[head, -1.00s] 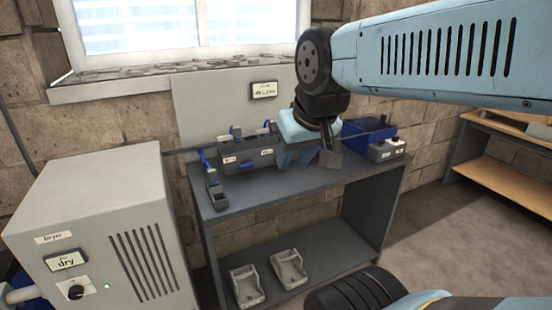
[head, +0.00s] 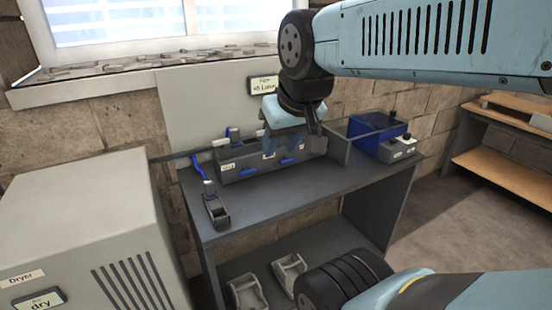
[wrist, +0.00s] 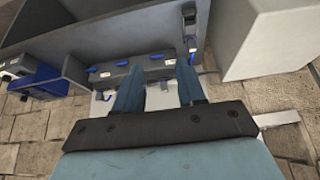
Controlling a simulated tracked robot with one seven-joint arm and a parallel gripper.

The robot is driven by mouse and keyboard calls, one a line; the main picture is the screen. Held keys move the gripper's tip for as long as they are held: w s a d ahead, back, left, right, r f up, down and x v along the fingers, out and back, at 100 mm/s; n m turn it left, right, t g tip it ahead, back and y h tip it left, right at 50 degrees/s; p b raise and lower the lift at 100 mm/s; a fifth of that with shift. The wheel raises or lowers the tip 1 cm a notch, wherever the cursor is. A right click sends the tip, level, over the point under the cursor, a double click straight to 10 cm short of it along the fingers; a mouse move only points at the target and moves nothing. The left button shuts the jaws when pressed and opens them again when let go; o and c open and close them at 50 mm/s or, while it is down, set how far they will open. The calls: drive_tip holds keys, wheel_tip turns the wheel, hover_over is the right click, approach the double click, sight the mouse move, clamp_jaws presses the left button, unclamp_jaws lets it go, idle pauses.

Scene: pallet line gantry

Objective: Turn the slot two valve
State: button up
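A long dark grey slotted block (head: 235,167) stands at the back of the grey bench, with small white labels too small to read. Blue handles show on its front: a left one (head: 248,172) and a right one (head: 288,161). I cannot tell which belongs to slot two. In the wrist view the block (wrist: 135,74) lies beyond the fingers, with blue handles on it. My gripper (head: 283,143) hangs in front of the block and hides part of it. In the wrist view its two fingers (wrist: 160,84) are spread with nothing between them.
The bench (head: 300,190) has a clear front area. A small dark device (head: 215,208) stands at its left end; a blue bin (head: 376,127) and a grey switch box (head: 397,150) stand right. A dryer cabinet (head: 85,220) stands left. Grey trays (head: 288,270) lie on the lower shelf.

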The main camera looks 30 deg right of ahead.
sight(289, 162)
drive_tip(key=w+d+f+m+g+y, duration=0.4)
drive_tip(key=w+f+m+y, duration=0.5)
drive_tip(key=w+f+m, duration=1.05)
drive_tip(key=d+f+m+t, duration=0.3)
drive_tip(key=d+m+t, duration=0.2)
drive_tip(key=d+m, duration=0.3)
drive_tip(key=w+d+f+m+t+h, duration=0.1)
drive_tip(key=d+f+m+t, duration=0.3)
drive_tip(key=d+m, duration=0.3)
drive_tip(key=w+d+f+m+t, duration=0.1)
drive_tip(key=d+f+m+t, duration=0.2)
drive_tip(key=m, duration=1.1)
drive_tip(key=shift+w+d+f+m+t+h, duration=0.15)
drive_tip(key=shift+d+t, duration=0.55)
drive_tip(key=shift+d, duration=0.7)
drive_tip(key=shift+w+d+f+m+t+h, duration=0.2)
drive_tip(key=shift+d+t, duration=0.5)
drive_tip(key=shift+d, duration=0.7)
drive_tip(key=x, duration=1.3)
drive_tip(key=shift+a, duration=0.15)
clamp_jaws()
